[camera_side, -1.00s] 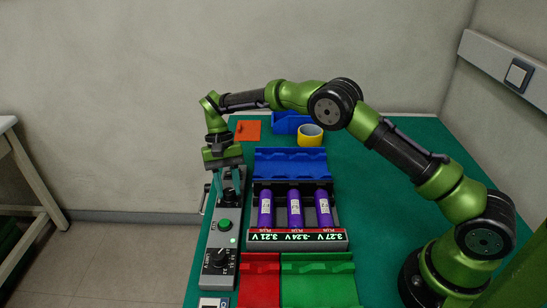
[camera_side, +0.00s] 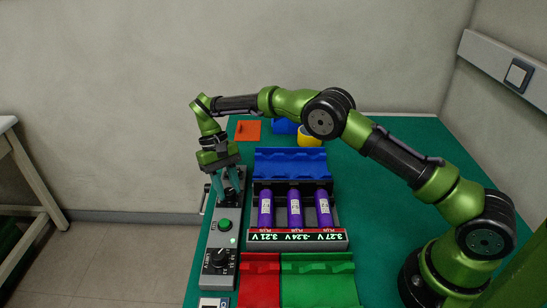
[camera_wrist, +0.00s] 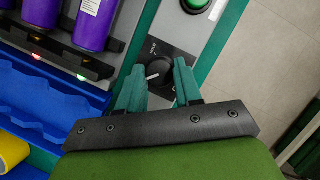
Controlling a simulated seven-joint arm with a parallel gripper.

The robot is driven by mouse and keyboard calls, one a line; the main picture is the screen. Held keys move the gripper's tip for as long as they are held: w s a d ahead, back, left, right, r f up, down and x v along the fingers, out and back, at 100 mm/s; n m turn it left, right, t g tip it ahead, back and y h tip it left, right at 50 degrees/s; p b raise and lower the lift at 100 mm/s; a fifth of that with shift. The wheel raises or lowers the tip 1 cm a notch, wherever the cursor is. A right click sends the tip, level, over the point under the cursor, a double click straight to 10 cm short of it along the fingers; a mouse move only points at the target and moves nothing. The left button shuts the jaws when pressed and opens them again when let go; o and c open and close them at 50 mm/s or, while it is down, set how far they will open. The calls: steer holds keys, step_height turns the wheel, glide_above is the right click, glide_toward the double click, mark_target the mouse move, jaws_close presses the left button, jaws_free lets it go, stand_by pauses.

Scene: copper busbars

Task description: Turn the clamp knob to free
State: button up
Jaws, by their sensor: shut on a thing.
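My gripper (camera_wrist: 158,85) is shut on the knob, one teal finger on each side. In the side view my gripper (camera_side: 228,186) points down at the far end of the panel, beyond the green button (camera_side: 224,224).
Several-slot blue rack (camera_side: 290,162) and a holder with purple cells (camera_side: 295,208) and voltage displays (camera_side: 295,236) stand right of the panel. A second knob (camera_side: 219,258) is at its near end. Red (camera_side: 259,280) and green (camera_side: 318,280) trays lie in front. Yellow ring (camera_side: 309,136) stands behind.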

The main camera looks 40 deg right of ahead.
steer(key=o, duration=1)
steer(key=shift+o, duration=0.2)
steer(key=shift+w+r, duration=0.25)
steer(key=shift+r, duration=0.25)
step_height(320, 180, up, 9)
steer(key=shift+w, duration=0.3)
steer(key=shift+d+f, duration=0.1)
